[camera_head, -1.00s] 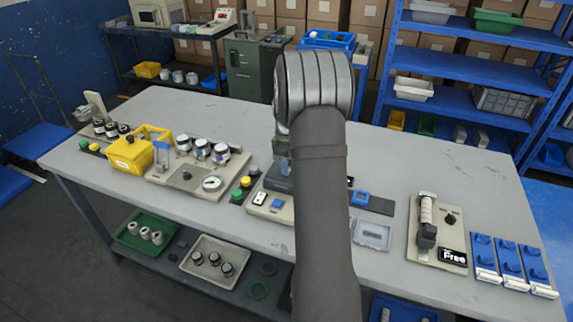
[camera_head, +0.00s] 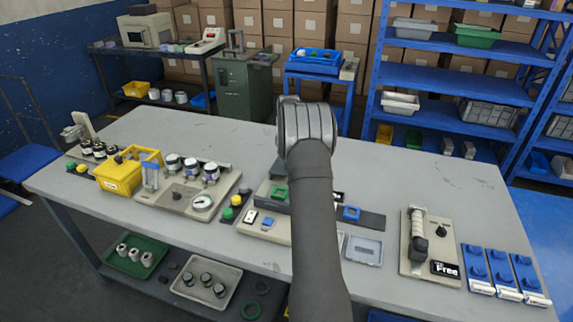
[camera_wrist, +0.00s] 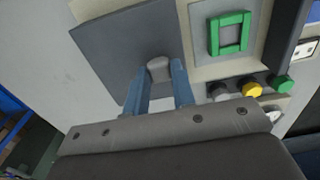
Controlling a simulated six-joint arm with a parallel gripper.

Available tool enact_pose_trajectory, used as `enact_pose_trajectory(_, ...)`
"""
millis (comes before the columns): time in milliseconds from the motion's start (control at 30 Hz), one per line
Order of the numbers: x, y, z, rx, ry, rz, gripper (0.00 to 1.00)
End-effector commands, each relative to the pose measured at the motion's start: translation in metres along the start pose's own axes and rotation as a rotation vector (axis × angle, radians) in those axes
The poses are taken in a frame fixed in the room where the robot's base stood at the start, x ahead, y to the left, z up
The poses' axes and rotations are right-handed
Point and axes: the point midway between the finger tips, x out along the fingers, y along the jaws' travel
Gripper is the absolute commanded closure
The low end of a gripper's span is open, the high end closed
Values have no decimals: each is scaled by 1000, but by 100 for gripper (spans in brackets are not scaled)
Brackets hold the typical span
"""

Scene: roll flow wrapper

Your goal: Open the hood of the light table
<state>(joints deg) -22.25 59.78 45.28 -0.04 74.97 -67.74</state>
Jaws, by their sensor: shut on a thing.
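The light table (camera_head: 264,234) is a beige unit at the bench's middle front, partly hidden behind my arm in the head view. A green square frame (camera_head: 280,192) shows on it, and also in the wrist view (camera_wrist: 230,34). The hood appears in the wrist view as a dark grey panel (camera_wrist: 112,48) with a pale round knob (camera_wrist: 160,66). My gripper (camera_wrist: 161,75) has its blue fingers on either side of this knob and is shut on it. The hood is beside the green frame in that view, not over it. The hood's exact tilt is hard to tell.
Several buttons (camera_wrist: 252,90) line the panel edge close to my gripper. A yellow bin (camera_head: 118,177) and a gauge fixture (camera_head: 180,195) stand to the left. A beige roll fixture (camera_head: 417,240) and blue units (camera_head: 503,270) stand right. The bench's back right is clear.

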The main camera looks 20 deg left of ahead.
Motion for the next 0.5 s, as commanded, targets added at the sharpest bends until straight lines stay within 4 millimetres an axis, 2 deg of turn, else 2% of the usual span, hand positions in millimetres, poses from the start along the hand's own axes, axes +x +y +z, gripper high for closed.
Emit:
enact_pose_trajectory(267,-1,0,-2,-1,4,2,100)
enact_pose_trajectory(300,-1,0,-2,-1,4,2,73)
enact_pose_trajectory(400,-1,0,-2,-1,3,1,55)
enact_pose_trajectory(500,0,0,-1,-1,2,1,55)
